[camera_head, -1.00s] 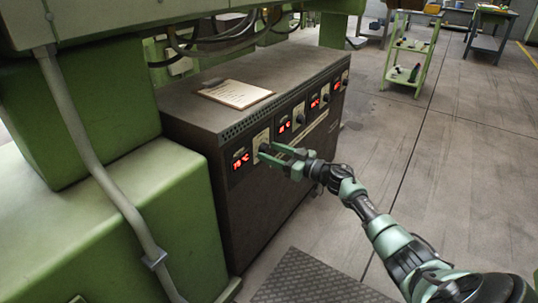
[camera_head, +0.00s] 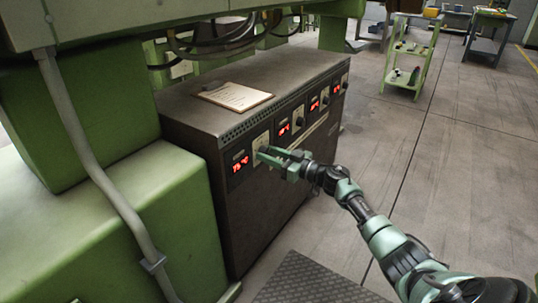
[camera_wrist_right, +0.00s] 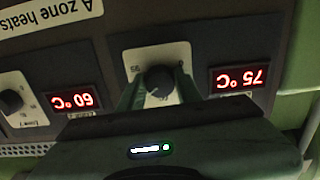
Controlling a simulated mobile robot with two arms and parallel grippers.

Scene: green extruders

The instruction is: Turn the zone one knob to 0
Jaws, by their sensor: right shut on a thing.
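The control cabinet (camera_head: 190,117) has a row of red displays and knobs along its front. My right gripper (camera_head: 263,153) is at the nearest knob, beside the nearest display (camera_head: 240,163). In the right wrist view, which is upside down, this dark round knob (camera_wrist_right: 159,80) sits on a pale dial plate between my fingers. My right gripper (camera_wrist_right: 158,88) is shut on the knob. The display next to it (camera_wrist_right: 239,78) reads 75 °C. The knob's pointer cannot be made out. My left gripper is not in view.
A second knob (camera_wrist_right: 11,101) and a 60 °C display (camera_wrist_right: 74,102) are beside the held one. A clipboard (camera_head: 233,96) lies on the cabinet top. A green machine (camera_head: 150,215) stands close on the left. The floor (camera_head: 440,180) to the right is open.

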